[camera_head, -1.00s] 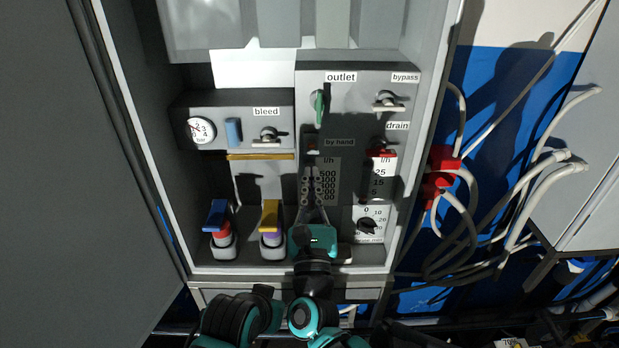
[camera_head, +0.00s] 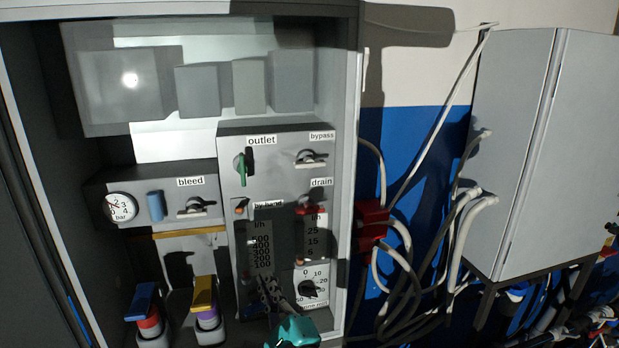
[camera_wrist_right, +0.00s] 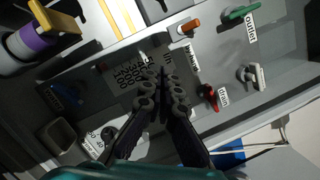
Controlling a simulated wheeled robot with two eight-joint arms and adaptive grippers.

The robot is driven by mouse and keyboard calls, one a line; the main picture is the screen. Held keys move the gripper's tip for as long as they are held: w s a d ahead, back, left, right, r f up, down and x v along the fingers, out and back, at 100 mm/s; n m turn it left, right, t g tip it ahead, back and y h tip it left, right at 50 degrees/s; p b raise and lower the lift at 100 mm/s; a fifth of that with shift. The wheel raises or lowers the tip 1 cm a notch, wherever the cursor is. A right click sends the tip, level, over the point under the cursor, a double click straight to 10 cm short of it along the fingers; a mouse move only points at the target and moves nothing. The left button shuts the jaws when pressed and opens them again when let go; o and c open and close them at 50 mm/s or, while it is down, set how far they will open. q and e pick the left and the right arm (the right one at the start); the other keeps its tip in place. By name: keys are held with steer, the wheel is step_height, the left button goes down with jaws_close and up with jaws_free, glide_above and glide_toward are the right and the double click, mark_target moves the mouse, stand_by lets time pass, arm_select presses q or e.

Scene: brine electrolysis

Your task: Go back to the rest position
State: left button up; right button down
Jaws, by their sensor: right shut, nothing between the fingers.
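My right gripper (camera_head: 264,282) is at the bottom of the head view, in front of the lower part of the panel, below the "by hand" scale (camera_head: 259,232). Its teal body (camera_head: 293,332) is cut off by the lower edge. In the right wrist view its dark fingers (camera_wrist_right: 163,78) are together with nothing between them, pointing at the panel face. I cannot tell the gap to the panel. My left gripper is not in view.
The panel carries a green outlet handle (camera_head: 241,167), a bypass valve (camera_head: 311,158), a red drain handle (camera_head: 310,208) and a dial (camera_head: 309,288). Blue-handled (camera_head: 141,301) and yellow-handled (camera_head: 204,293) items stand lower left. Cables (camera_head: 400,245) hang right of the cabinet.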

steer(key=s+d+f+n+g+h+b, duration=0.25)
steer(key=d+f+n, duration=0.25)
steer(key=f, duration=0.3)
steer(key=s+d+f+n+g+h+b, duration=0.1)
steer(key=d+f+n+g+b, duration=0.15)
steer(key=d+f+n, duration=0.4)
steer(key=s+d+f+n+g+h+b, duration=0.15)
steer(key=d+f+b, duration=0.25)
steer(key=f, duration=0.6)
arm_select(q)
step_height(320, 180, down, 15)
steer(key=b, duration=0.4)
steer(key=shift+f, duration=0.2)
arm_select(e)
steer(key=s+d+f+n+g+h, duration=0.3)
steer(key=s+d+f+n, duration=0.4)
steer(key=s+d+f, duration=0.3)
step_height(320, 180, down, 3)
steer(key=shift+d+r+g+h, duration=0.1)
steer(key=shift+d+g+h, duration=0.3)
steer(key=shift+d+g, duration=0.45)
